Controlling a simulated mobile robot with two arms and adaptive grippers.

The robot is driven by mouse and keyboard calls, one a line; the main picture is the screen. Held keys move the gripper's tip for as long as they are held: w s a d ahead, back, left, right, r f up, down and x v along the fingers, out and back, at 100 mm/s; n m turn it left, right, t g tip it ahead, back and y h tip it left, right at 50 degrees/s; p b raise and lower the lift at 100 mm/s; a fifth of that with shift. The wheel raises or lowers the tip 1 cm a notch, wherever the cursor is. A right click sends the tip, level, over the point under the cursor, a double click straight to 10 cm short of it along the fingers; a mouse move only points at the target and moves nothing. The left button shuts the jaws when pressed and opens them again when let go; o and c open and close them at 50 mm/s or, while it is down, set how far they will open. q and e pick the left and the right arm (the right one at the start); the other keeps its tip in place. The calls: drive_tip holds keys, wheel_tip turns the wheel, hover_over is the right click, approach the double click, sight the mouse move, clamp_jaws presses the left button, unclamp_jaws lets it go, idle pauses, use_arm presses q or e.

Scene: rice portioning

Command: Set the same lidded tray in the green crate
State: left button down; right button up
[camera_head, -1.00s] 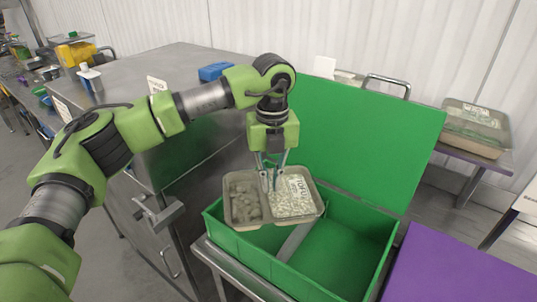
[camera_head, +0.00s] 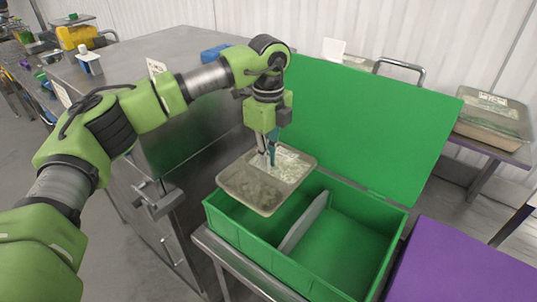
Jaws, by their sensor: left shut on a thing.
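My left gripper (camera_head: 268,158) points down and is shut on the lidded tray (camera_head: 247,188) near its middle. The tray is a shallow, two-part tray with a clear lid, with rice on one side and something greyish on the other. It is tilted, its near edge lower. I hold it above the left part of the green crate (camera_head: 255,248). The crate stands open, with its green lid raised behind it and a grey divider (camera_head: 303,222) across its inside. The crate's right compartment looks empty; the left one is partly hidden by the tray. My right gripper does not show.
The crate stands on a metal stand (camera_head: 236,257). A steel cabinet (camera_head: 165,75) is to the left, with a blue box (camera_head: 214,52) on top. A purple surface (camera_head: 460,265) is at the right. Another lidded container (camera_head: 494,120) sits on a table at the back right.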

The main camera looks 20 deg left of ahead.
use_arm(q)
wheel_tip(320, 180, down, 4)
drive_tip(key=shift+f+b, duration=0.2)
drive_tip(key=shift+b, duration=0.9)
wheel_tip(320, 180, down, 4)
drive_tip(key=b, duration=0.2)
drive_tip(key=shift+f+b, duration=0.1)
drive_tip(key=shift+b, duration=0.25)
drive_tip(key=shift+f+b, duration=1.25)
drive_tip(key=shift+f, duration=0.6)
drive_tip(key=shift+f+b, duration=0.55)
drive_tip(key=c, duration=2.1)
unclamp_jaws()
